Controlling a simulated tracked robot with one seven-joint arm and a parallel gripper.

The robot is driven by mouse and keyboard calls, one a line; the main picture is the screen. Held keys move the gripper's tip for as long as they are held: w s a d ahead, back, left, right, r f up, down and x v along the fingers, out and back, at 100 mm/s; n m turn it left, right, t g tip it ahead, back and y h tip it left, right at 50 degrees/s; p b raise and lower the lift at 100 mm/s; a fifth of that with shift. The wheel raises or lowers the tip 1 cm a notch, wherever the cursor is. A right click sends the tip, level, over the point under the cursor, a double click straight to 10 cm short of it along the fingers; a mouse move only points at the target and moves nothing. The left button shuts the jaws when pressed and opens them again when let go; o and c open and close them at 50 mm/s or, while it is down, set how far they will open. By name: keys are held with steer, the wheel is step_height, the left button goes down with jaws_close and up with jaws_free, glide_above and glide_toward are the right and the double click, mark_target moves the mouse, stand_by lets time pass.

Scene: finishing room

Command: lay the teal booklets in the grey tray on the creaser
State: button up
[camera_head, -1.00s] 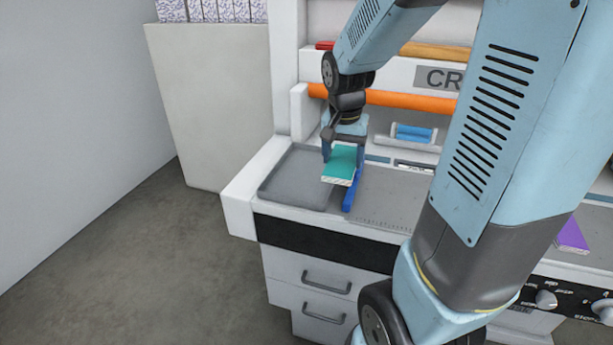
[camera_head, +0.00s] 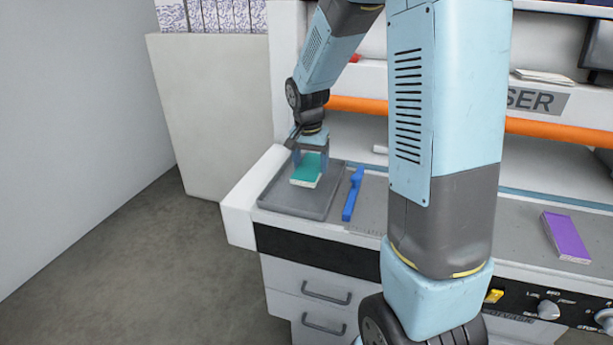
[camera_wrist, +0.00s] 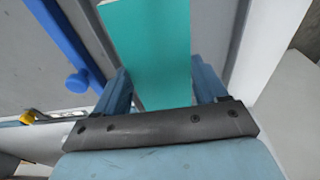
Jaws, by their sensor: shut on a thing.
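A teal booklet (camera_head: 308,168) is held between the fingers of my gripper (camera_head: 310,155), which is shut on it. In the wrist view the teal booklet (camera_wrist: 150,50) fills the space between the two fingers of my gripper (camera_wrist: 150,85). The grey tray (camera_head: 275,197) lies at the left end of the creaser (camera_head: 239,215). The booklet is over the tray's floor; whether it touches the floor I cannot tell. No other teal booklet shows.
A blue bar-shaped tool (camera_head: 352,194) lies just right of the tray. It also shows in the wrist view (camera_wrist: 62,42). A purple booklet (camera_head: 566,237) lies on the creaser's bed at the right. A pale cabinet (camera_head: 212,115) stands behind, left.

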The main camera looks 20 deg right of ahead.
mark_target(306, 164)
steer(key=shift+w+a+f, duration=0.2)
steer(key=shift+w+f, duration=0.3)
steer(key=shift+f, duration=0.15)
steer(key=shift+w+a+f, duration=0.15)
steer(key=shift+w+f, duration=0.35)
steer(key=shift+f, duration=0.1)
steer(key=shift+w+f, duration=0.1)
steer(key=shift+f, duration=1.55)
steer(key=o, duration=1.2)
